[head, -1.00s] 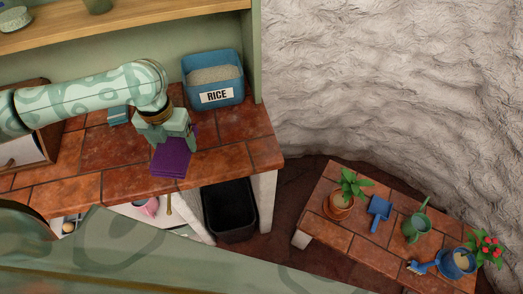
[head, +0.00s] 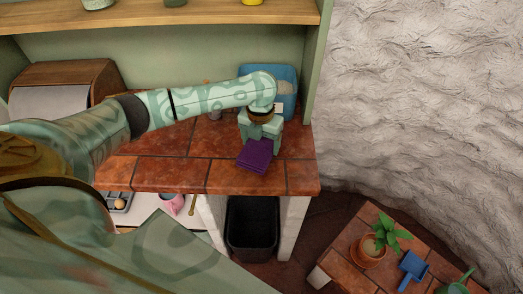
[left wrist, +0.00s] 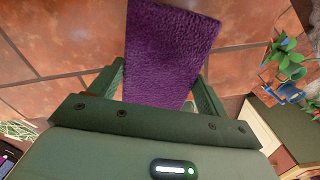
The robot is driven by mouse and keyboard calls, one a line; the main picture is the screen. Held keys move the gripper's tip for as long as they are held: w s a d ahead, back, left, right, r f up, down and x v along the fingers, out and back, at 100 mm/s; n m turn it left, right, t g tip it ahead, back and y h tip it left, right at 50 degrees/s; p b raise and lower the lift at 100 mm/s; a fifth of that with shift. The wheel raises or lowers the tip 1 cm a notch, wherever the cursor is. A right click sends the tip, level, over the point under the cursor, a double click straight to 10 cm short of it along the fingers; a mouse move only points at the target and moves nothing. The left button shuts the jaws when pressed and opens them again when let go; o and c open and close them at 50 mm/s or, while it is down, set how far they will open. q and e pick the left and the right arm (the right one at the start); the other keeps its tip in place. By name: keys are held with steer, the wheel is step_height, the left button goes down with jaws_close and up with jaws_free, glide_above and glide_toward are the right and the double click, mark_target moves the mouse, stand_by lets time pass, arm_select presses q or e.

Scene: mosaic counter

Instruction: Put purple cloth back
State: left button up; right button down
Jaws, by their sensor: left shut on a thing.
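The folded purple cloth (head: 257,156) is at my left gripper (head: 260,134) in the head view, over the right part of the tiled counter (head: 218,178). The gripper points down and is shut on the cloth's rear part. In the left wrist view, the cloth (left wrist: 168,45) sticks out from between the two green fingers (left wrist: 160,88) of the gripper, with tiles behind it. I cannot tell whether the cloth touches the counter. My right gripper is not in view.
A blue rice bin (head: 287,84) stands behind the gripper, partly hidden by my arm. A wooden bread box (head: 75,75) is at the back left. A black bin (head: 252,228) stands below the counter.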

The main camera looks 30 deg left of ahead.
mark_target(261, 144)
arm_select(q)
step_height(261, 144, down, 4)
steer(key=shift+w+r+b, duration=0.1)
steer(key=shift+r+b, duration=0.15)
steer(key=shift+b, duration=0.25)
steer(key=shift+r, duration=0.1)
steer(key=o, duration=0.9)
step_height(261, 144, up, 12)
steer(key=p, duration=0.4)
